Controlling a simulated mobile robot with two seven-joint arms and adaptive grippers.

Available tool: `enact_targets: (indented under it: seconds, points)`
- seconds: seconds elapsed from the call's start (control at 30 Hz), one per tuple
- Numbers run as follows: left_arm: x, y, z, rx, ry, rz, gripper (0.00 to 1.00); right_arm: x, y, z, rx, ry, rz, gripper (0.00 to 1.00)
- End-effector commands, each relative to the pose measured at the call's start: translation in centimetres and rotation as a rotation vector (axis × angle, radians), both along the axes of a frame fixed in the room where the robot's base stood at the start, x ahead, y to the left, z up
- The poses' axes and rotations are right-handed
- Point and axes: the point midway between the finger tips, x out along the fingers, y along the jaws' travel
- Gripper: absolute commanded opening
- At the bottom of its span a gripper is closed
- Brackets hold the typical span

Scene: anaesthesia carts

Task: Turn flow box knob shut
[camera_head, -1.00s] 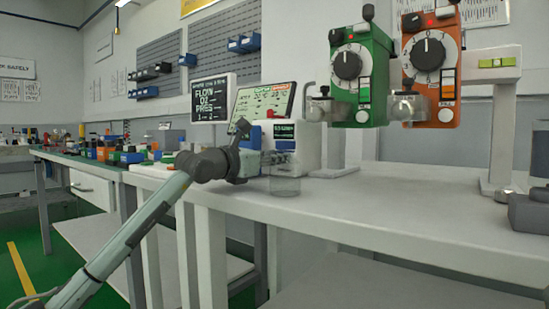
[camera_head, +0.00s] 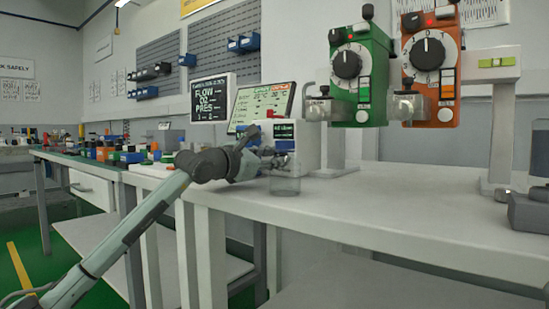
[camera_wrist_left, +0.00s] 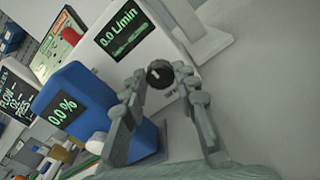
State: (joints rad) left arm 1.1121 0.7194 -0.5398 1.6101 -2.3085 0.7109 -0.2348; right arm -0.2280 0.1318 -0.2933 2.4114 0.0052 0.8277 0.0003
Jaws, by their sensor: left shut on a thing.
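The flow box (camera_head: 308,150) is a white box on the bench. In the left wrist view its green-lettered display (camera_wrist_left: 128,40) reads 0.0 L/min. Its round black knob (camera_wrist_left: 159,74) has a pale pointer mark and sits between the fingertips of my left gripper (camera_wrist_left: 161,80). My left gripper (camera_head: 262,154) is at the front of the box in the head view, shut on the knob, where the arm hides the knob. My right gripper is in neither view.
A blue box (camera_wrist_left: 100,95) reading 0.0 % stands beside the flow box. A clear jar (camera_head: 285,184) is just below my left gripper. Green (camera_head: 362,85) and orange (camera_head: 447,88) vaporizers hang at right.

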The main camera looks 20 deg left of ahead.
Motion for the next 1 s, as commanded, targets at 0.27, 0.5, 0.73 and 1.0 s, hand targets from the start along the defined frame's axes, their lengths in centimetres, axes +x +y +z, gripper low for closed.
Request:
enact_targets:
  seconds: [0.27,0.5,0.73,1.0]
  points:
    - [0.0,0.0,-0.1,0.001,0.000,0.000,0.41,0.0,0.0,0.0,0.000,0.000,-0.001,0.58]
    - [0.0,0.0,0.0,0.000,0.001,0.000,0.50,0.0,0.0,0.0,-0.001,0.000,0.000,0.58]
    - [-0.8,0.3,0.0,0.001,-0.001,0.001,0.50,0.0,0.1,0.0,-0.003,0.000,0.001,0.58]
    - [-5.6,2.2,-0.1,0.004,0.001,0.002,0.50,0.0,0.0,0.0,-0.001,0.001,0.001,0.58]
